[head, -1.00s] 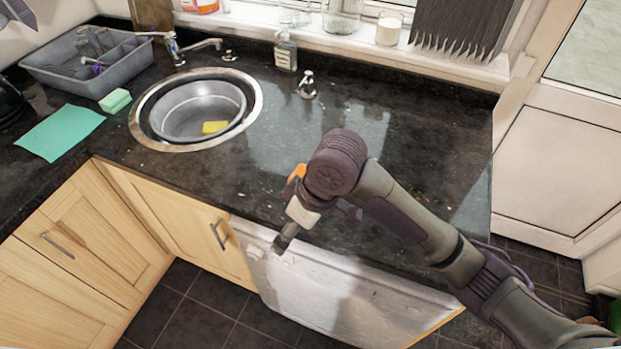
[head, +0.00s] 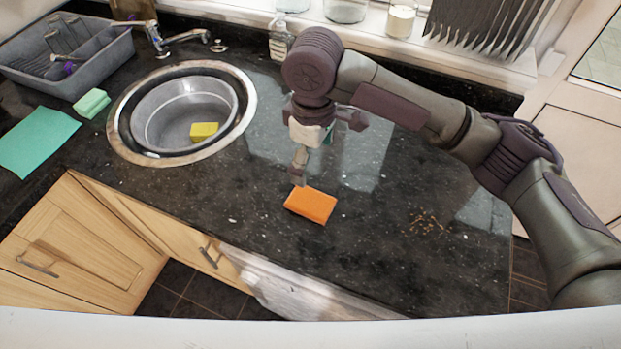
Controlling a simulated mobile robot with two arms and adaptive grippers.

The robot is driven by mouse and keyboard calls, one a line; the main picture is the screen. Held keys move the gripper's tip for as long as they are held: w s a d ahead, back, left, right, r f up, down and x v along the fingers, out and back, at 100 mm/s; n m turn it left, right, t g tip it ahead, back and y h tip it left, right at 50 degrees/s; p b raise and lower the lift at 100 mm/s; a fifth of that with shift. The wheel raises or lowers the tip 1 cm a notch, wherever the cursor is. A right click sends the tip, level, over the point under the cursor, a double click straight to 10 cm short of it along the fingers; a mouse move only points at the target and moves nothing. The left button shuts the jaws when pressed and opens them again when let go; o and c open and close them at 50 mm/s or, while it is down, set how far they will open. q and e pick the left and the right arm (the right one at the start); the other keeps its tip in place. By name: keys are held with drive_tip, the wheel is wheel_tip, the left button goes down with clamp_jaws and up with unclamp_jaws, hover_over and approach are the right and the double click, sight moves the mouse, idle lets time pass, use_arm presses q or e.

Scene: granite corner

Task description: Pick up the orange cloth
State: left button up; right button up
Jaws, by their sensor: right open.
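The orange cloth (head: 311,205) lies flat on the dark granite counter, right of the sink and close to the counter's front edge. It looks like a small thick rectangular block. My right gripper (head: 299,172) points down just behind the cloth's left part, with its fingertips seeming a little above the counter. It is open and holds nothing. Whether it touches the cloth cannot be told, but there seems to be a small gap. My left gripper is out of view.
A round sink (head: 185,112) holds a yellow sponge (head: 204,131). A green sponge (head: 91,103), a teal cloth (head: 38,141) and a grey dish rack (head: 75,75) are at left. A soap bottle (head: 280,40) stands behind my arm. Crumbs (head: 427,222) lie right of the cloth; the counter around is clear.

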drive_tip(key=p, duration=0.1)
hover_over(313, 202)
drive_tip(key=f, duration=0.5)
drive_tip(key=shift+w+f, duration=0.15)
drive_tip(key=shift+w, duration=0.15)
wheel_tip(313, 202, down, 2)
drive_tip(key=shift+w+f, duration=0.1)
drive_tip(key=shift+f, duration=0.05)
drive_tip(key=shift+f+p, duration=0.25)
drive_tip(key=shift+p, duration=0.05)
drive_tip(key=shift+s+f+p, duration=0.25)
drive_tip(key=shift+f+p, duration=0.3)
drive_tip(key=shift+f, duration=0.2)
wheel_tip(313, 202, down, 3)
drive_tip(key=shift+s+r+p, duration=0.15)
drive_tip(key=shift+r+p, duration=0.05)
drive_tip(key=shift+p, duration=0.25)
drive_tip(key=shift+f, duration=0.6)
drive_tip(key=c, duration=1.2)
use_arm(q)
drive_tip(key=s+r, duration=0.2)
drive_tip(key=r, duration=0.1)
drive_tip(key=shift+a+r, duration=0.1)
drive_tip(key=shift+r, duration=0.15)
use_arm(e)
drive_tip(key=shift+r, duration=0.1)
